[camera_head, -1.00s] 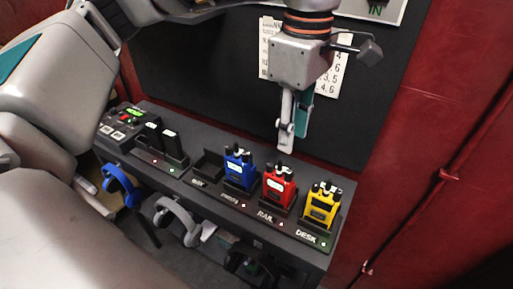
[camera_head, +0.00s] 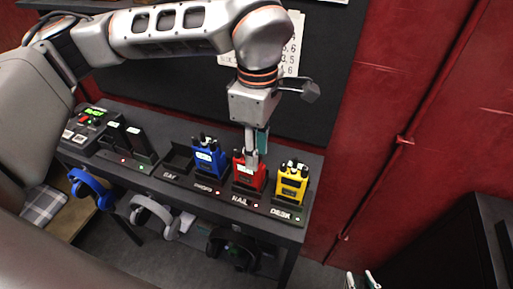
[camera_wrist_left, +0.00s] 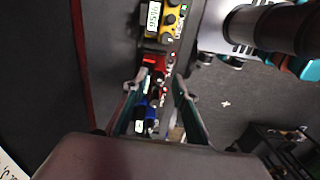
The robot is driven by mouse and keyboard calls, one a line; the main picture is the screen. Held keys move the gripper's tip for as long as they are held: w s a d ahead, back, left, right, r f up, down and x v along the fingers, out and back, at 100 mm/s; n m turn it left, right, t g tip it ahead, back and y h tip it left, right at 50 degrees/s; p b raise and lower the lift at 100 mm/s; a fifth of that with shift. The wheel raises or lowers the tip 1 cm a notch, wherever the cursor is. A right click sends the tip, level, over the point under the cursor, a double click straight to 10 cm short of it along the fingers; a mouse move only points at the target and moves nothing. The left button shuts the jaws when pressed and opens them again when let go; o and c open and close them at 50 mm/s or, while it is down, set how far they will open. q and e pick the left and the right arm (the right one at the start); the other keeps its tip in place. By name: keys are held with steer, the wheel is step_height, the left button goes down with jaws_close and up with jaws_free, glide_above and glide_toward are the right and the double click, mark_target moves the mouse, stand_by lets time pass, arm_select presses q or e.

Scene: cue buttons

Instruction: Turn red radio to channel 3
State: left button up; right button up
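The red radio (camera_head: 249,178) stands upright in its holder on the dark shelf, between a blue radio (camera_head: 209,160) and a yellow radio (camera_head: 291,183). My left gripper (camera_head: 252,162) points down at the top of the red radio and hides part of it. In the left wrist view the fingers (camera_wrist_left: 156,83) are spread, with the red radio (camera_wrist_left: 153,62) just beyond the gap between them; I cannot tell whether they touch it. Its knob and display are not readable. My right gripper (camera_head: 362,281) shows only its two separated fingertips at the bottom edge.
Black devices (camera_head: 139,143) and a button box (camera_head: 90,122) stand on the left of the shelf (camera_head: 150,177). Headphones (camera_head: 153,214) hang below its front edge. A board with a number sheet (camera_head: 292,45) is behind. A dark cabinet (camera_head: 455,245) is at right.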

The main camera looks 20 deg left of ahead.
arm_select(q)
jaws_close()
steer(key=shift+w+m+b, duration=0.1)
steer(key=shift+m+b, duration=0.2)
steer(key=shift+m, duration=0.6)
steer(key=m, duration=0.3)
jaws_free()
step_height(320, 180, up, 12)
